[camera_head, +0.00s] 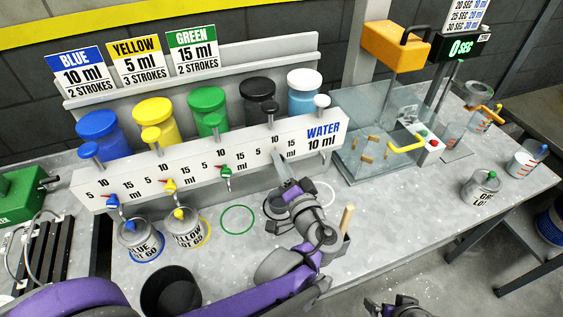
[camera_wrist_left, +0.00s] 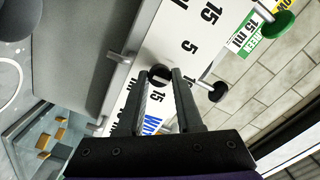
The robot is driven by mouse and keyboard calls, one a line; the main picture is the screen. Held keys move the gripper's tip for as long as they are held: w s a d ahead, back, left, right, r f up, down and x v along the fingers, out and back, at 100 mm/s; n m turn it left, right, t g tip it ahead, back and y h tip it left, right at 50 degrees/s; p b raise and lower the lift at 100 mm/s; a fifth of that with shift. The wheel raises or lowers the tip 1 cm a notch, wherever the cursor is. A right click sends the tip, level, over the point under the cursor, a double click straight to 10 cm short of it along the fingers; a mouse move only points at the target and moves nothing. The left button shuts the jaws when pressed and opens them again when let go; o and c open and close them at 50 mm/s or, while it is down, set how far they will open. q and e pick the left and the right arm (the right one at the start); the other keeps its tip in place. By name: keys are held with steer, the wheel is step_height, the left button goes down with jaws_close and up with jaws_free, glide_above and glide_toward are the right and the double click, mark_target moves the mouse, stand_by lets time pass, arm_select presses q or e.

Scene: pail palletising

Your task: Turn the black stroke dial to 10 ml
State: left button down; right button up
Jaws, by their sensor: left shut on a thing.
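The black stroke dial (camera_wrist_left: 160,75) is a small dark round knob on the white dispenser panel (camera_head: 205,160). In the left wrist view it lies between the two fingertips. My left gripper (camera_head: 280,165) reaches the panel below the black-lidded jar and is shut on the dial. In the head view the gripper hides the dial, and I cannot read its pointer in either view. The numbers 5, 10 and 15 stand around each dial. Part of my right gripper (camera_head: 396,306) shows at the bottom edge of the head view; its opening is unclear.
Blue (camera_head: 105,135), yellow (camera_head: 157,117), green (camera_head: 209,109), black (camera_head: 259,98) and light-blue (camera_head: 303,92) jars stand behind the panel. Pails marked blue (camera_head: 140,240) and yellow (camera_head: 188,228) stand in front. An empty green ring (camera_head: 237,220) and a glass enclosure (camera_head: 375,150) are nearby.

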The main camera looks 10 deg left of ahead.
arm_select(q)
steer(key=shift+m, duration=0.4)
steer(key=c, duration=0.7)
jaws_free()
steer(key=shift+o, duration=0.2)
steer(key=shift+s+d, duration=0.1)
steer(key=v, duration=1)
steer(key=shift+s+d, duration=0.2)
steer(key=shift+s, duration=0.05)
